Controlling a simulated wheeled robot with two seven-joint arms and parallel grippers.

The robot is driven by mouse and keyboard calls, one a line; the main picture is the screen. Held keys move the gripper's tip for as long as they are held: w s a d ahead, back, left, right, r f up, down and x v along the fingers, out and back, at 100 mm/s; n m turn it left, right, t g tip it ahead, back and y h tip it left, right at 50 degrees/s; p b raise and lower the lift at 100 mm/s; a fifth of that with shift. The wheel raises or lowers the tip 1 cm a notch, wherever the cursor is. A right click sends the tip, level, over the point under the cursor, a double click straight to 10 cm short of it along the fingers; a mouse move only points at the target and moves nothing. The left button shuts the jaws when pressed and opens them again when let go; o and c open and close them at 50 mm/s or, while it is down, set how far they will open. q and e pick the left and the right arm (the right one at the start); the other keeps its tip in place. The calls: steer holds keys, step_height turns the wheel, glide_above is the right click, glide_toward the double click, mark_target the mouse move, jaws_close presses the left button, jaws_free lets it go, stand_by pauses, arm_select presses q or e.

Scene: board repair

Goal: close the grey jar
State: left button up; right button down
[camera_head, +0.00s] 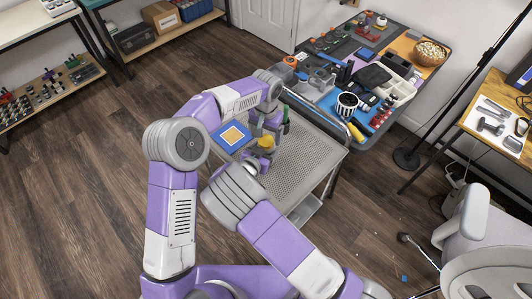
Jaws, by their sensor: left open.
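A small round yellow-topped object (266,143) shows on the perforated grey cart top (305,165), between my two arms. Something grey shows just below it, but I cannot tell whether this is the grey jar or whether a lid is on it. My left gripper (265,129) is open and points down just behind the yellow top; whether it touches anything is unclear. My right gripper (250,166) is close in front of it, mostly hidden by my own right wrist, so its jaws cannot be made out.
A green upright object (286,118) stands near my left wrist. A crowded workbench (378,142) is behind right. The cart's right part is bare. A grey chair (470,225) is at right.

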mark_target(266, 140)
arm_select(q)
step_height(266, 140, up, 10)
stand_by(0.3)
arm_select(e)
jaws_free()
step_height(266, 140, up, 10)
steer(key=p, duration=0.3)
arm_select(q)
step_height(266, 140, up, 3)
steer(key=shift+f, duration=0.15)
stand_by(0.4)
